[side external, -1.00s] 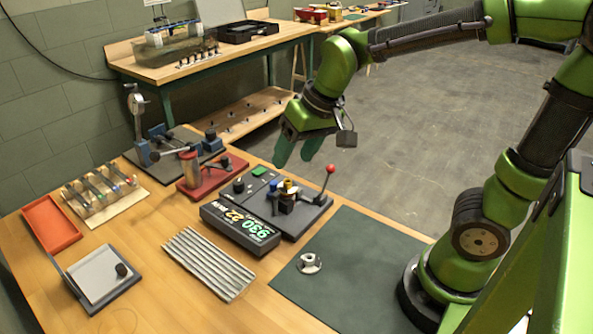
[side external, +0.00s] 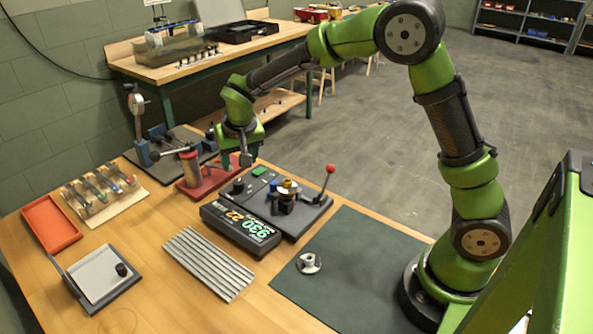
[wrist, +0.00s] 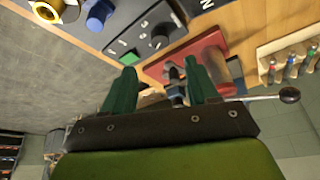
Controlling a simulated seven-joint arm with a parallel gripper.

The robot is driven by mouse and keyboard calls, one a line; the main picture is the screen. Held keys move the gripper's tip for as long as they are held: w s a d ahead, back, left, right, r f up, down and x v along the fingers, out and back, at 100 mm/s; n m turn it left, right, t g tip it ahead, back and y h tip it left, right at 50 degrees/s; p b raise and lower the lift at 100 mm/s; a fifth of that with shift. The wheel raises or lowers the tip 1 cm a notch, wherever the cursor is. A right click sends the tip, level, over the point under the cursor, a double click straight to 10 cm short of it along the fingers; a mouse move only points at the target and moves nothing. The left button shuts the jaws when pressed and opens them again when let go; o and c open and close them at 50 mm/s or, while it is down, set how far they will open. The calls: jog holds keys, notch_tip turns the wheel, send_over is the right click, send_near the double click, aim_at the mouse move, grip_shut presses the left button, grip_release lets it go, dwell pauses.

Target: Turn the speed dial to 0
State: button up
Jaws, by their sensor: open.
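The black dial (side external: 238,186) sits at the back-left corner of the dark control box (side external: 310,215), left of a green button (side external: 259,171). In the wrist view a round black knob (wrist: 159,38) with a light mark stands on the grey panel, just beyond the fingertips; the number it points to is too small to read. My gripper (side external: 236,161) is open and empty, above and behind the dial, apart from it. The wrist view shows its two green fingers (wrist: 160,72) spread apart, with nothing between them.
A blue knob (side external: 273,186), a brass-topped fitting (side external: 288,187) and a red-balled lever (side external: 331,168) stand on the box. A red-based fixture (side external: 213,178) is close to my gripper. The green mat (side external: 350,265) is mostly clear.

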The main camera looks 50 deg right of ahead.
aim_at(239, 181)
jog(key=x, duration=0.9)
jog(key=shift+w+d+f, duration=0.1)
jog(key=shift+w+f, duration=0.1)
jog(key=shift+f, duration=0.1)
jog(key=c, duration=1)
jog(key=shift+c, duration=0.2)
jog(key=shift+n, duration=0.5)
jog(key=n+y, duration=0.1)
jog(key=n, duration=0.2)
jog(key=shift+d+n+t+y, duration=0.2)
jog(key=shift+n+t+y, duration=0.2)
jog(key=n+y, duration=0.1)
jog(key=n, duration=0.4)
jog(key=shift+g+y, duration=0.3)
jog(key=shift+y, duration=0.1)
jog(key=shift+s, duration=0.1)
